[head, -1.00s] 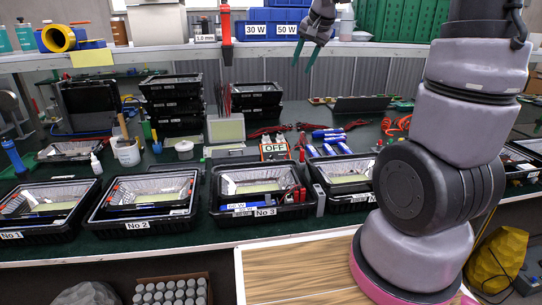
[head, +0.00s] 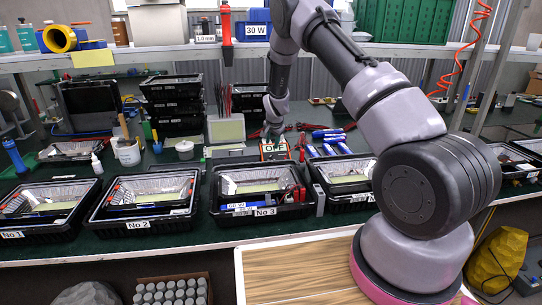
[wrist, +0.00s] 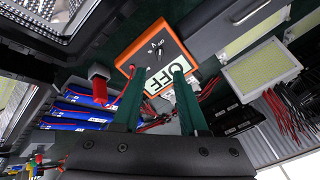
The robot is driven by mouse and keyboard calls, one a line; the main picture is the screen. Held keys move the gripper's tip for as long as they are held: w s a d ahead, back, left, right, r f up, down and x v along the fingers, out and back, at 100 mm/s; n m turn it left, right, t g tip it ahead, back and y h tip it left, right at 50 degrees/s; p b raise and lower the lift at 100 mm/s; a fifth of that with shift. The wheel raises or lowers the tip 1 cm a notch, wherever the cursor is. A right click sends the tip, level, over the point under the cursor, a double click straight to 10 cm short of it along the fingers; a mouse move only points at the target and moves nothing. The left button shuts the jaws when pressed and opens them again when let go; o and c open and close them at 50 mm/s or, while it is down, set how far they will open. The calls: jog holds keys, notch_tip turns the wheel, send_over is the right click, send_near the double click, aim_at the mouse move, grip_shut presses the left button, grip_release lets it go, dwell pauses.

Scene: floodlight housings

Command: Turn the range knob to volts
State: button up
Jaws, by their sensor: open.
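The meter (wrist: 133,62) is an orange-edged box with a dark face and a white plate reading OFF (wrist: 167,71). In the wrist view its face carries a small dark knob (wrist: 156,49) with tiny marks around it, too small to read surely. In the head view the meter (head: 275,154) stands on the bench behind housing No 3, its top partly covered by my wrist. My gripper (wrist: 158,85) has green fingers, spread apart and empty, pointing at the meter. In the head view its tip (head: 272,135) is just above the meter; contact cannot be told.
Open housings, including No 3 (head: 257,212), line the front. A light panel (head: 226,131) stands to the left, near stacked black housings (head: 172,103). The shelf (head: 180,50) crosses behind my arm.

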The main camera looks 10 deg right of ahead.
aim_at(271, 156)
jog(key=x, duration=1)
jog(key=shift+w+f, duration=0.1)
jog(key=shift+f, duration=0.1)
grip_shut()
